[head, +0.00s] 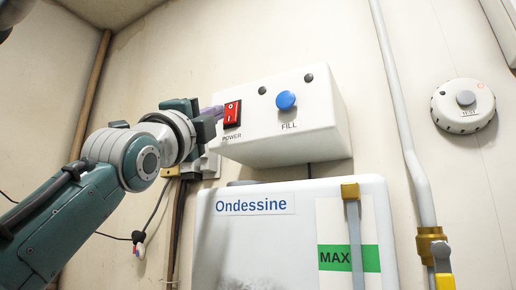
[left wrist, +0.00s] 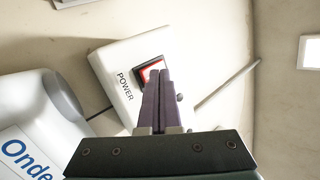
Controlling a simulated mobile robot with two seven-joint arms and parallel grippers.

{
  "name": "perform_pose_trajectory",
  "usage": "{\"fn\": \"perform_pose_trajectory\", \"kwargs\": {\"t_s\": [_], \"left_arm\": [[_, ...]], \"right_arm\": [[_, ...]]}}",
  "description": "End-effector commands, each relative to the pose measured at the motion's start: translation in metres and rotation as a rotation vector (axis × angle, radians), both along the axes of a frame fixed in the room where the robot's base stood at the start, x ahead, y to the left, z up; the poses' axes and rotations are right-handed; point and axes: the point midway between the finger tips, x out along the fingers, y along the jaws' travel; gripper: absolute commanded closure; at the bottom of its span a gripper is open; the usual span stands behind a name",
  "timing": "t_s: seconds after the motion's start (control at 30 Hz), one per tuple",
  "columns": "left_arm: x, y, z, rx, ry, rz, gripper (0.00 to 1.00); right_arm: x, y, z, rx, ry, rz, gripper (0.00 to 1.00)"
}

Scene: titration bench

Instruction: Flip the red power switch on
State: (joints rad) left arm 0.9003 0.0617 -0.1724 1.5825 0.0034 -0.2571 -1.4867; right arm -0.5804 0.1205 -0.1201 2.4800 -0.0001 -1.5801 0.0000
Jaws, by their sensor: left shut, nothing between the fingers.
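The red power switch (head: 232,114) is a rocker on the left of the front face of a white control box (head: 300,138), above the word POWER. In the left wrist view the switch (left wrist: 149,70) shows just beyond my fingertips and is partly hidden by them. My left gripper (head: 212,112) is shut and empty, its purple fingers just left of the switch. It also shows in the left wrist view (left wrist: 160,75), fingers together and pointing at the switch. I cannot tell whether the fingertips touch it. My right gripper is not in view.
A blue FILL button (head: 286,100) and two dark dots are right of the switch. Below the box stands a white Ondessine tank (head: 255,235) with a green MAX label. A pipe (head: 408,140) and a round wall alarm (head: 464,106) are at the right.

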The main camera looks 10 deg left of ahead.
Motion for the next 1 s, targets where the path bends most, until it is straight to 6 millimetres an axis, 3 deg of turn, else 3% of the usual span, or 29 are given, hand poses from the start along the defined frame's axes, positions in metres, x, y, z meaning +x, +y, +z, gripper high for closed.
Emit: {"fn": "perform_pose_trajectory", "kwargs": {"t_s": [1.0], "left_arm": [[0.0085,-0.0033,0.0001,0.000,0.000,0.000,1.00]], "right_arm": [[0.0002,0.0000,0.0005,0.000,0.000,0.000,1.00]]}}
